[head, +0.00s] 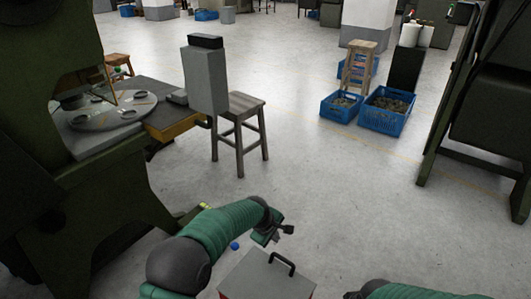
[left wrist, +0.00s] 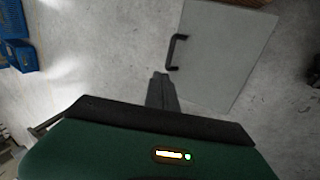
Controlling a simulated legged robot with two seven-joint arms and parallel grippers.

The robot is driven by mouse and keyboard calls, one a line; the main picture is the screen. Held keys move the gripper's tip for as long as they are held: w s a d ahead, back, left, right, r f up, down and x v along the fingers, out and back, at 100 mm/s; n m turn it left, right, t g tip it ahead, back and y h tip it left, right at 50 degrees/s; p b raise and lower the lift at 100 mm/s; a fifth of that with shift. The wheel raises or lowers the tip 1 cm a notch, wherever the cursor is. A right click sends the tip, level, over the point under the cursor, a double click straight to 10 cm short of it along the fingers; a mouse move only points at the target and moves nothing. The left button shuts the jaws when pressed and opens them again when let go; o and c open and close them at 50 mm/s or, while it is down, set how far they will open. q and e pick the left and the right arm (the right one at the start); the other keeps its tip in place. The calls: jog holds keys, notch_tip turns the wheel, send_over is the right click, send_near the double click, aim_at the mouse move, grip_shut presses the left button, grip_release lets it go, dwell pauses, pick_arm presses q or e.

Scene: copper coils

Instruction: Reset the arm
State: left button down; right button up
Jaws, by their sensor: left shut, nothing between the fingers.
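My left arm, green with dark joints, comes in from the lower left of the head view. My left gripper (head: 276,232) is shut and empty. It hangs over open floor, just above and behind a grey-topped box (head: 266,276) with a black handle.
A dark green machine with a round plate (head: 112,108) stands at the left. A stool (head: 239,125) stands beside a grey block (head: 206,78). Blue crates (head: 387,112) sit at the back right, near another dark machine (head: 490,105). The floor (head: 340,190) in the middle is clear.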

pick_arm(q)
jog(key=s+a+r+m+y, duration=0.1)
jog(key=s+a+r+m, duration=0.2)
jog(key=s+a, duration=0.4)
jog(key=s+a+r+m+y, duration=0.1)
jog(key=s+a+r+m, duration=0.15)
jog(key=s+a, duration=0.45)
jog(key=s+a+r+m+g+y, duration=0.1)
jog(key=s+a+m, duration=0.3)
jog(key=s+a, duration=0.85)
jog(key=w+p+v, duration=0.2)
jog(key=p+v, duration=1.5)
jog(key=w+d+r+p+v, duration=0.1)
jog(key=w+p+v, duration=0.1)
jog(key=p+v, duration=1.5)
jog(key=shift+w+d+r+p, duration=0.3)
jog(key=shift+p, duration=0.05)
jog(key=shift+m, duration=0.25)
